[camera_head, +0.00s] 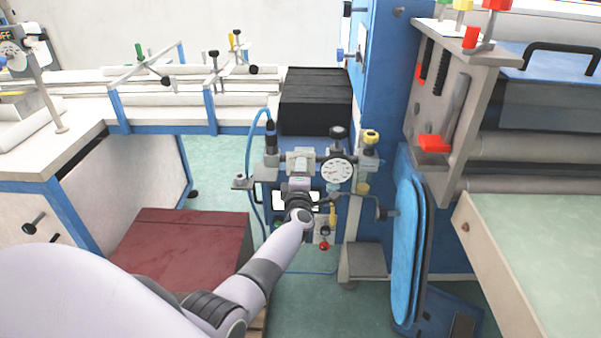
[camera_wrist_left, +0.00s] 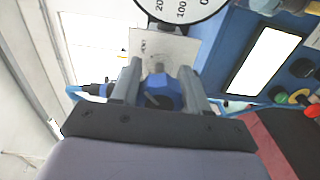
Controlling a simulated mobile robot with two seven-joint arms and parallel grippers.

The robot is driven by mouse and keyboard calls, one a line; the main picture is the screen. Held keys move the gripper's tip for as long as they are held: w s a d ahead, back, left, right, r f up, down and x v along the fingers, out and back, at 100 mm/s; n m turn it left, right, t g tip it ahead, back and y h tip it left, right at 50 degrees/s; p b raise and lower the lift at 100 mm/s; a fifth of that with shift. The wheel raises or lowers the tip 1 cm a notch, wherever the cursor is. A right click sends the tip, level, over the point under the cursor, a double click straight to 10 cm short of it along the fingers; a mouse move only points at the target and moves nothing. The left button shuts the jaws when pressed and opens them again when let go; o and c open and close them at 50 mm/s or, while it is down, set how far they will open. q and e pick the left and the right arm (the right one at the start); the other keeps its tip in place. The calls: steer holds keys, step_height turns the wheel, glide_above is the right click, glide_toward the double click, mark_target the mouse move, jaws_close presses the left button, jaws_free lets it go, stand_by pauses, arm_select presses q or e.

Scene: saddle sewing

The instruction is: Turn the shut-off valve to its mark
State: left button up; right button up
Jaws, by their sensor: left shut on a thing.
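My left arm reaches from the lower left to the blue control unit, and its gripper (camera_head: 300,196) is at the front of the unit, below and left of the round gauge (camera_head: 336,170). In the left wrist view, the gripper (camera_wrist_left: 160,88) is shut on a blue faceted knob (camera_wrist_left: 162,92), which I take for the shut-off valve's handle, with one finger on each side. A pale plate (camera_wrist_left: 166,45) with small dark markings lies behind the knob; I cannot read them clearly. In the head view my wrist hides the knob. My right gripper is in neither view.
A blue hose (camera_head: 250,160) loops down left of the unit. A dark red box (camera_head: 185,243) stands at lower left. A light blue padded panel (camera_head: 406,240) and the machine's pale green table (camera_head: 555,240) are on the right. Coloured buttons (camera_wrist_left: 298,97) show right of the gripper.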

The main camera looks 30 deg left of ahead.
arm_select(q)
steer(key=shift+w+d, duration=0.1)
steer(key=shift+d, duration=0.15)
steer(key=o, duration=1)
steer(key=shift+o, duration=0.2)
steer(key=shift+s+d+p, duration=0.3)
steer(key=shift+s, duration=0.2)
steer(key=p+v, duration=0.1)
steer(key=v, duration=0.5)
steer(key=shift+a, duration=0.15)
